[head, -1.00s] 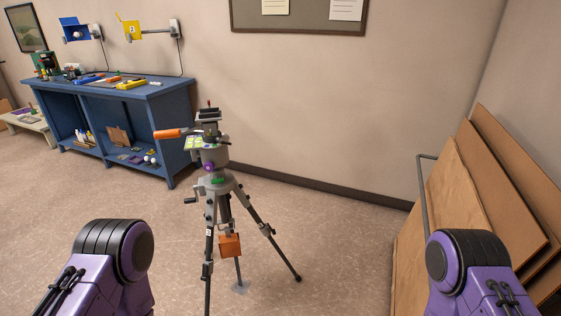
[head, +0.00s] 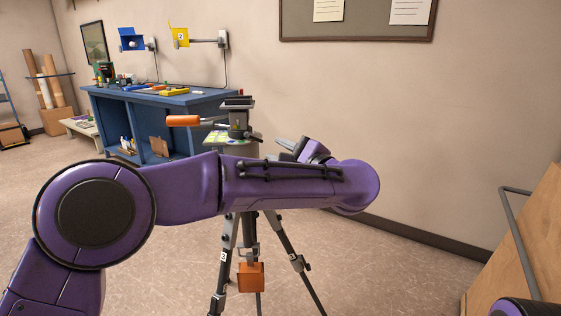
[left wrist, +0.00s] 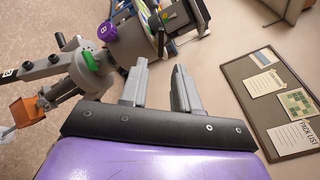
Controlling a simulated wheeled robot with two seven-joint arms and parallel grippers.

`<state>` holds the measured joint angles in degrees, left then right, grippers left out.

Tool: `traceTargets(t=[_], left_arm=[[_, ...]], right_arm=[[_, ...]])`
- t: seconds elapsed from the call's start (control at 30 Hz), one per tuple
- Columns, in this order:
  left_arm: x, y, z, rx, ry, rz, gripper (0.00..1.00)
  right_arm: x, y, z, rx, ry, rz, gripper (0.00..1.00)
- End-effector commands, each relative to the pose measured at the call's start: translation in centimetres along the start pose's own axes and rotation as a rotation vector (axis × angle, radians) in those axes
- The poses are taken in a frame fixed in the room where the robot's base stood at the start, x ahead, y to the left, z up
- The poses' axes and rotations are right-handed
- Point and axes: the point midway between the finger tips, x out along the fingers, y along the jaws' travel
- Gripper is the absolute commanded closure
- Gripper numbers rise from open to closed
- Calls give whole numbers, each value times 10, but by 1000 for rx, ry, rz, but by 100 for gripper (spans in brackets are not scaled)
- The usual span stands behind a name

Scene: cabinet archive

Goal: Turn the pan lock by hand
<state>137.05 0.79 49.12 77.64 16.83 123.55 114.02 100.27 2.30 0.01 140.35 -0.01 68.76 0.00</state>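The tripod (head: 229,262) stands in the middle of the head view, with an orange-handled pan head (head: 238,122) on top. A dark knob (head: 255,137) sticks out on the head's right side. In the left wrist view, a purple knob (left wrist: 107,32) and a green lever (left wrist: 91,60) show on the tripod's grey body; I cannot tell which control is the pan lock. My left gripper (head: 290,147) is just right of the pan head, its arm hiding the tripod's middle. In the left wrist view, its fingers (left wrist: 160,68) are apart and empty. My right gripper is out of view.
A blue workbench (head: 185,104) stands behind at the left. An orange block (head: 251,277) hangs between the tripod legs. Cardboard sheets (head: 527,245) lean at the right. A notice board (head: 371,20) is on the wall. Floor left of the tripod looks clear.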

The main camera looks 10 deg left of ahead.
Motion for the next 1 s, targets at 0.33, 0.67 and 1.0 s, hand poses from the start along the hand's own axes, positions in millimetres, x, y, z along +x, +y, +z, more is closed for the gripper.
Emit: traceTargets(t=[0.33, 0.67, 1.0], left_arm=[[33, -4, 3, -11, 1, 4, 69], [74, -5, 5, -7, -1, 4, 69], [78, 1, 0, -9, -1, 2, 69]], right_arm=[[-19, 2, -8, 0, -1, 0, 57], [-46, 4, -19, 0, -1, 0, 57], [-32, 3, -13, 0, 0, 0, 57]])
